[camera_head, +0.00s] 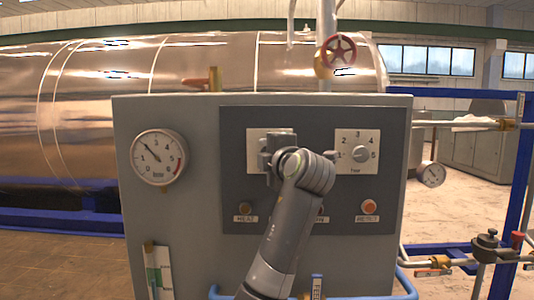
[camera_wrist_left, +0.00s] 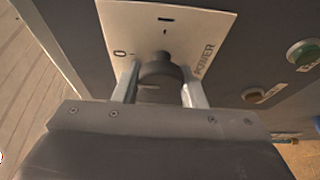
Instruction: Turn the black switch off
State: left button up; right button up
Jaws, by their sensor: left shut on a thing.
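The black switch (camera_wrist_left: 162,70) is a dark round knob on a white plate (camera_wrist_left: 200,22) marked 0 and POWER, in the left wrist view. My left gripper (camera_wrist_left: 160,92) has one finger on each side of the knob and is shut on it. A short pale line shows on the knob's near face; which mark it points to I cannot tell. In the head view my left gripper (camera_head: 276,146) is at the upper left plate of the panel and hides the switch and most of that plate. My right gripper is in neither view.
Right of the gripper is a numbered bar knob (camera_head: 360,153). Below are a dark button (camera_head: 245,208) and a red RESET button (camera_head: 369,207). A round gauge (camera_head: 159,157) is at the left of the grey cabinet (camera_head: 190,240). Blue rails and pipes stand at right.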

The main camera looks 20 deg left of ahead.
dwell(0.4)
pick_arm(q)
jog(key=o, duration=0.9)
jog(key=shift+w, duration=0.1)
jog(key=shift+o, duration=0.2)
jog(key=shift+d, duration=0.1)
